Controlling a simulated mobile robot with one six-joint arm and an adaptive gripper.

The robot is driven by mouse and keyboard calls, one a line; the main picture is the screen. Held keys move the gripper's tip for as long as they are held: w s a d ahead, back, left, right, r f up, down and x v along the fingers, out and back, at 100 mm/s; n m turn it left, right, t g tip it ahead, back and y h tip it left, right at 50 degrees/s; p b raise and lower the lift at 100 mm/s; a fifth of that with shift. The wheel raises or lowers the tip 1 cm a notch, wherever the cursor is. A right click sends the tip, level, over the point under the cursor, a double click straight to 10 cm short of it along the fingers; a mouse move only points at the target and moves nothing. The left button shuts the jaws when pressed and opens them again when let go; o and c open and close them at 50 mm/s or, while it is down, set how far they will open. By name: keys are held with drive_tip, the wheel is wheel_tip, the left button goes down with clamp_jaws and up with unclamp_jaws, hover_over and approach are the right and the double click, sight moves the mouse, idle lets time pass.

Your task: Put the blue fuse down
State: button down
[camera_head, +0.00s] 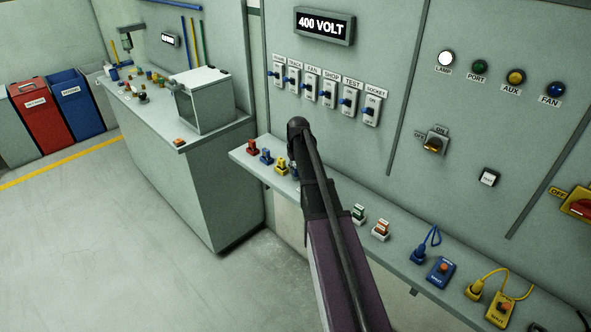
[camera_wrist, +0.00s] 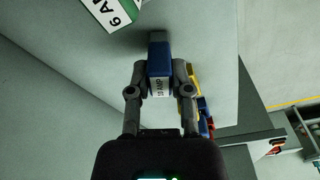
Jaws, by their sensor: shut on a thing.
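The blue fuse (camera_wrist: 159,50) is between the two fingers of my gripper (camera_wrist: 159,72) in the wrist view. It has a blue body, a grey end and a white label ending in "AMP". My gripper is shut on its sides. A pale shelf surface lies behind the fuse; I cannot tell whether the fuse touches it.
Red (camera_head: 252,147), blue (camera_head: 267,156) and yellow (camera_head: 281,165) fuses stand on the shelf left of my arm. Green (camera_head: 358,212) and orange-red (camera_head: 381,229) ones stand right. A "6 AMP" label (camera_wrist: 111,8) shows in the wrist view. Switches (camera_head: 328,92) line the wall above.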

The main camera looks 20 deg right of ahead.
drive_tip(key=shift+f, duration=0.15)
drive_tip(key=c, duration=0.5)
unclamp_jaws()
drive_tip(key=shift+c, duration=0.2)
drive_tip(key=shift+r, duration=0.25)
wheel_tip(320, 180, up, 12)
drive_tip(key=s+p, duration=0.1)
drive_tip(key=p, duration=1.1)
drive_tip(key=shift+s, duration=0.25)
drive_tip(key=shift+f, duration=0.1)
drive_tip(key=s+a+g, duration=0.1)
drive_tip(key=s+a, duration=2.1)
drive_tip(key=s, duration=0.2)
drive_tip(key=shift+s+a+n, duration=0.15)
drive_tip(key=shift+a+n, duration=0.15)
drive_tip(key=shift+a, duration=0.1)
drive_tip(key=shift+f, duration=0.1)
